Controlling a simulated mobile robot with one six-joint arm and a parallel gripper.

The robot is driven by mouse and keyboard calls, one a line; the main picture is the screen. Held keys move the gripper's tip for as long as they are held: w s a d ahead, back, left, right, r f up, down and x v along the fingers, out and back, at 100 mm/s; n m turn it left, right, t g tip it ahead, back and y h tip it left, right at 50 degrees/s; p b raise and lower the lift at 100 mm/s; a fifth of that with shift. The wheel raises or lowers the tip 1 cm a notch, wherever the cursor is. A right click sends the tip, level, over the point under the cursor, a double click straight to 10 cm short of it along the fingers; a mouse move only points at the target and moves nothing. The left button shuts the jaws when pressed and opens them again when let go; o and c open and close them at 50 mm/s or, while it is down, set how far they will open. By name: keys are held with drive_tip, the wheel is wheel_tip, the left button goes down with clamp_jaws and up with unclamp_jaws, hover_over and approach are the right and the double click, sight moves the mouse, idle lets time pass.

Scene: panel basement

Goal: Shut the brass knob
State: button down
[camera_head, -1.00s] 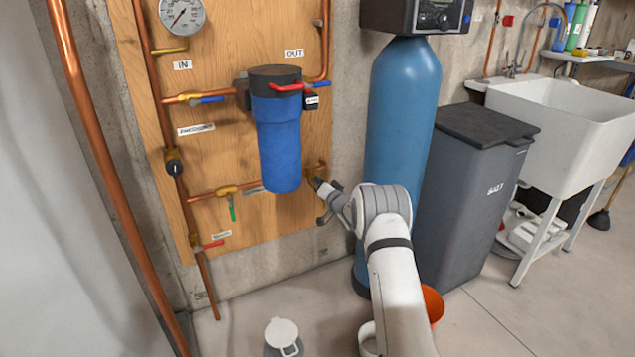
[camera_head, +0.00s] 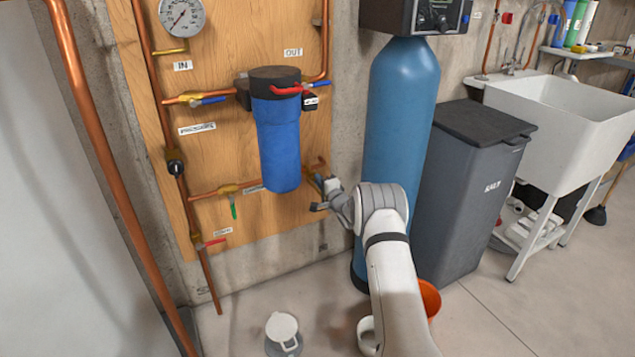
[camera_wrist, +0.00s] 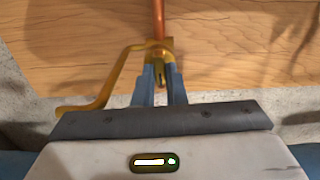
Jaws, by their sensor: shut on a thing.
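The brass knob (camera_wrist: 159,75) sits at the end of a copper pipe on the wooden board, between my two blue fingers in the wrist view. My gripper (camera_wrist: 160,84) is shut on it. A long bent brass lever (camera_wrist: 108,80) runs from the same fitting down to the left, outside the fingers. In the head view my gripper (camera_head: 319,184) is at the board's lower right, just right of the blue filter housing (camera_head: 278,145). The knob is too small and covered there to make out.
Red, blue and green-handled valves sit on the board (camera_head: 215,70) to the left. A blue tank (camera_head: 400,110) stands close on the right, beside a grey salt bin (camera_head: 470,190). A white-lidded container (camera_head: 282,328) and an orange bucket (camera_head: 430,298) are on the floor.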

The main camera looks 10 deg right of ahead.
drive_tip(key=shift+f+m, duration=0.1)
drive_tip(key=shift+m, duration=0.2)
drive_tip(key=c, duration=1.5)
unclamp_jaws()
drive_tip(key=shift+p+v, duration=0.9)
drive_tip(key=shift+v, duration=3.05)
